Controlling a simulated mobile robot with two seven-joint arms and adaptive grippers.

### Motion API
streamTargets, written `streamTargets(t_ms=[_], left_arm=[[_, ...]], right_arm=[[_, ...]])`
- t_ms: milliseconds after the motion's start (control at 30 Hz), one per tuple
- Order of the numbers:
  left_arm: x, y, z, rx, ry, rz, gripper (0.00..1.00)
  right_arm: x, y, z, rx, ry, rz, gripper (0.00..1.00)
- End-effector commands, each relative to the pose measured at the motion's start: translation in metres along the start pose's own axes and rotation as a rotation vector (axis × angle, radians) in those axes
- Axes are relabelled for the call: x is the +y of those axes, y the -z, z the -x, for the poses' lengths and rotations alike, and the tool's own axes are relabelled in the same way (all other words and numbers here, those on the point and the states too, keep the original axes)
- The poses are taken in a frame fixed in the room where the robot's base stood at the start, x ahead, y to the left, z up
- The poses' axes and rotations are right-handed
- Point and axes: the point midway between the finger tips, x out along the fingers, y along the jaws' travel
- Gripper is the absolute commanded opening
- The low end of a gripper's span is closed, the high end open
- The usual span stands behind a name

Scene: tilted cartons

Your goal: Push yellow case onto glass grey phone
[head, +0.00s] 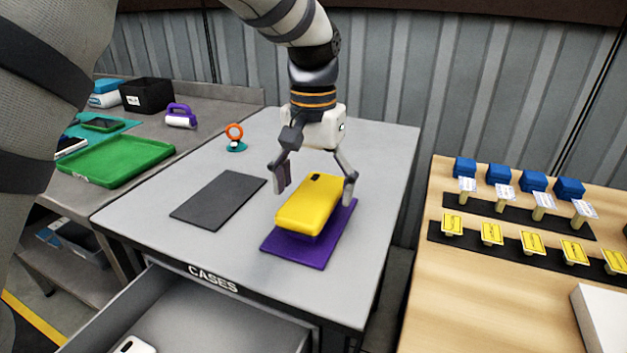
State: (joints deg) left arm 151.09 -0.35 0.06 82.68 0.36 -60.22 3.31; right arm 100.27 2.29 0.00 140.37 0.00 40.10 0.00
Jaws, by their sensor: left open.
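A yellow phone case (310,204) with a dark camera cutout at its far end sits over a purple mat (302,252) on the grey table. My left gripper (315,186) is open above it, with one finger to the left of the case and the other at its right far corner. I cannot tell whether the right finger touches the case. No glass grey phone can be made out; anything under the case is hidden. My right gripper is not in view.
A dark grey mat (218,200) lies empty to the left. An orange ring stand (235,138) is behind it. An open drawer marked CASES (190,320) juts out in front. A wooden table (450,290) with stamps stands right; a green tray (115,160) is left.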

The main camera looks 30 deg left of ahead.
Motion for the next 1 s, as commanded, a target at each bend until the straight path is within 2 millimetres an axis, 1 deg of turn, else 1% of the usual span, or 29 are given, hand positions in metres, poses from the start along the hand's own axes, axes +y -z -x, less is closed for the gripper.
streamTargets(t_ms=[67, 133, 300, 400, 500, 633, 1000], left_arm=[[0.000, 0.001, 0.009, 0.004, 0.000, 0.000, 0.85], [0.000, 0.001, 0.025, 0.006, 0.000, 0.000, 0.85], [0.000, 0.001, 0.073, 0.008, -0.001, 0.000, 0.85], [0.000, 0.001, 0.095, 0.006, -0.001, 0.000, 0.85], [0.000, 0.001, 0.111, 0.004, 0.000, 0.000, 0.85], [0.000, 0.000, 0.119, 0.002, 0.000, 0.000, 0.85], [0.000, 0.000, 0.119, 0.001, 0.000, 0.000, 0.85]], right_arm=[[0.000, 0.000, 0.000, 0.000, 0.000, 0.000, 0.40], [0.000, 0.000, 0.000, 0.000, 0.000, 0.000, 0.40], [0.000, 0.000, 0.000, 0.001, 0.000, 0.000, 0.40], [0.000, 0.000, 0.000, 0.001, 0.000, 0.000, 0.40], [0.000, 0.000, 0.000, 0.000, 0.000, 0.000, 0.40], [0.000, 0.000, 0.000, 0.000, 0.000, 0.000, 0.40], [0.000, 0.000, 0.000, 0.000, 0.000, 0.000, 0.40]])
